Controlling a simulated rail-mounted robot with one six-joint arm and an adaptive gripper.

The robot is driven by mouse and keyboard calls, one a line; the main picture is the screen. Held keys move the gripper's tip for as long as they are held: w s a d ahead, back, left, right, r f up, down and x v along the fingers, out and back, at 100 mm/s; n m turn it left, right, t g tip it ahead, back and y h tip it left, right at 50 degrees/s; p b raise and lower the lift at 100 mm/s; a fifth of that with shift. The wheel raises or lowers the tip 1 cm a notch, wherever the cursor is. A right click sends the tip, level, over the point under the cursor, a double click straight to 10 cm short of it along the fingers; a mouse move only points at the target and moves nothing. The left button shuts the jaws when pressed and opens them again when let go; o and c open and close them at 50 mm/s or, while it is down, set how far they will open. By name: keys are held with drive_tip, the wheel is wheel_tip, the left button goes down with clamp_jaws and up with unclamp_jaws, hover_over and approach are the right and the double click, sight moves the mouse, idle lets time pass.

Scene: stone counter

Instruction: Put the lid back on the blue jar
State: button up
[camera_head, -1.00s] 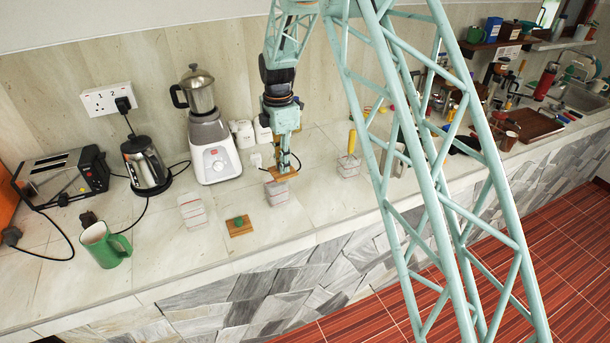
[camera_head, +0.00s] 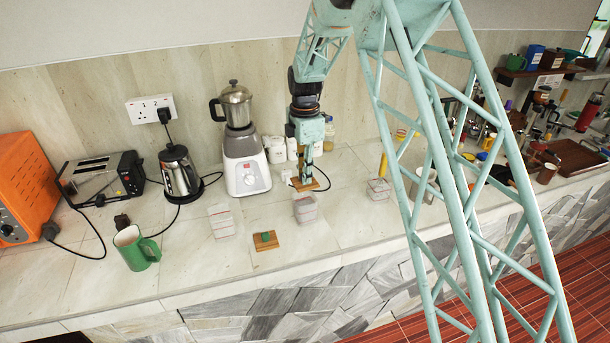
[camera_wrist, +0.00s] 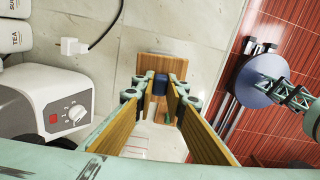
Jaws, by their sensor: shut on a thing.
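My gripper (camera_head: 306,176) is shut on a square wooden lid (camera_head: 304,185) by its blue knob. In the wrist view the blue knob (camera_wrist: 160,85) is between the fingertips (camera_wrist: 158,92), with the wooden lid (camera_wrist: 161,66) beyond it. In the head view the lid appears just above and slightly behind a clear jar (camera_head: 306,209) with reddish markings; a small gap shows between them. The jar looks open-topped and upright. No blue marking can be made out on it.
Another clear jar (camera_head: 222,222) stands left, and a third (camera_head: 379,189) with a yellow-handled utensil stands right. A wooden lid with a green knob (camera_head: 265,240) lies in front. A green mug (camera_head: 136,249), kettle (camera_head: 180,173) and blender (camera_head: 244,163) stand left.

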drive_tip(key=shift+f+b, duration=1.2)
drive_tip(key=shift+f, duration=1.75)
drive_tip(key=shift+f+b, duration=0.25)
drive_tip(key=shift+b, duration=0.05)
idle(1.0)
idle(0.3)
drive_tip(key=o, duration=0.9)
drive_tip(key=shift+o, duration=0.6)
drive_tip(key=o, duration=0.3)
drive_tip(key=shift+o, duration=0.2)
drive_tip(key=shift+r, duration=0.15)
drive_tip(key=shift+r+p, duration=1.4)
drive_tip(key=shift+r, duration=1.95)
